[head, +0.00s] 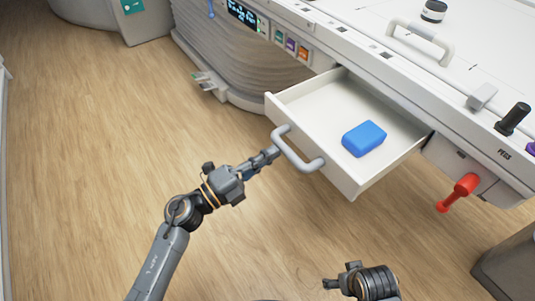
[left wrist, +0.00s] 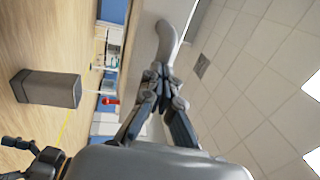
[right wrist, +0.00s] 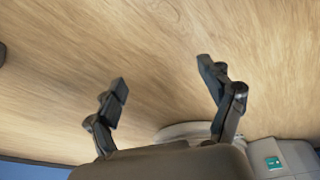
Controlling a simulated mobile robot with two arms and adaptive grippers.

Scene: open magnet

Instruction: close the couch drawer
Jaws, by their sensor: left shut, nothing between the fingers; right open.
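The white couch drawer (head: 312,100) stands pulled out from the couch in the head view, with a blue block (head: 364,138) lying inside it. A grey bar handle (head: 291,152) sticks out from its front. My left gripper (head: 273,153) is shut and empty, its fingertips right by the handle's left end; I cannot tell whether they touch. In the left wrist view the shut fingertips (left wrist: 158,73) are close to the handle (left wrist: 167,40). My right gripper (head: 341,276) is low in the head view; in the right wrist view its fingers (right wrist: 163,77) are spread, with nothing between them.
The couch top (head: 360,25) carries a white handle (head: 421,40) and a black-and-white knob (head: 433,11). A red lever (head: 458,192) hangs right of the drawer. A dark box (head: 510,270) stands at the lower right. The wooden floor (head: 90,150) left is clear.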

